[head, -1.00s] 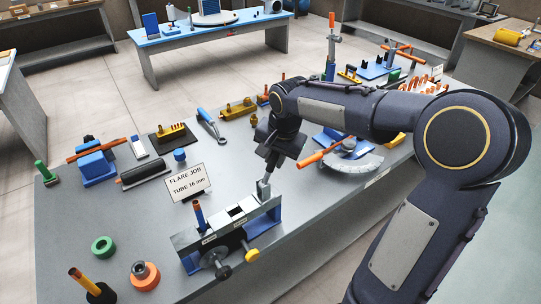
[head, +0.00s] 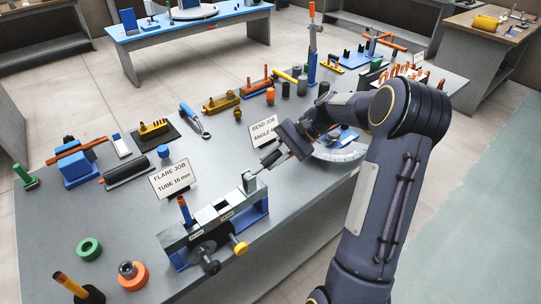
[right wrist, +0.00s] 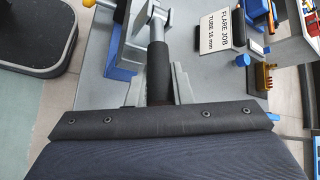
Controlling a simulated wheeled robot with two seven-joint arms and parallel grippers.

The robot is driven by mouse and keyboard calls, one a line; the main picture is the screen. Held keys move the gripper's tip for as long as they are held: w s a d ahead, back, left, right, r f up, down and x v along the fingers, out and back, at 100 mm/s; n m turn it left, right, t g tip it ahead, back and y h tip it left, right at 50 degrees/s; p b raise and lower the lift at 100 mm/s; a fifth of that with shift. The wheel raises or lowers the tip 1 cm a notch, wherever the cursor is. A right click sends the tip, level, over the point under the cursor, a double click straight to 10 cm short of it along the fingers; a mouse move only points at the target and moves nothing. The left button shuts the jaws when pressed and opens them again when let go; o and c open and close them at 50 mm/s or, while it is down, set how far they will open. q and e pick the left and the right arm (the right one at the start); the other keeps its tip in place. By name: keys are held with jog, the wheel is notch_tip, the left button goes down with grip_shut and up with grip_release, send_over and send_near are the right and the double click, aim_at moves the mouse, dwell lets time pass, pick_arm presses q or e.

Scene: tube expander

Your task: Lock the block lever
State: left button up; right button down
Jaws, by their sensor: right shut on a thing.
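The flaring block (head: 214,227) is a grey clamp bar on blue supports at the near edge of the bench. A copper tube (head: 185,210) with a dark blue sleeve stands upright at its left end. The block lever (head: 250,182) is at its right end and leans up to the right. My right gripper (head: 274,158) is at the lever's upper end. In the right wrist view, the right gripper (right wrist: 160,90) is shut on the lever's black cylindrical handle (right wrist: 158,65). The handle's lower part is hidden by the gripper body. My left gripper is out of view.
A black knob (head: 211,267) and a yellow knob (head: 240,248) stick out from the block's front. The flare job sign (head: 171,179) stands behind it, and the bend job sign (head: 265,130) is just beyond my gripper.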

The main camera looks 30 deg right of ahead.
jog(key=shift+d+f+y, duration=0.1)
jog(key=shift+f+y, duration=0.55)
jog(key=shift+y, duration=0.05)
jog(key=c, duration=1.3)
grip_release()
jog(key=b+v, duration=0.1)
jog(key=v, duration=0.6)
jog(key=shift+d+b, duration=0.3)
jog(key=shift+d, duration=0.05)
jog(key=shift+s+r, duration=0.1)
jog(key=shift+s, duration=0.05)
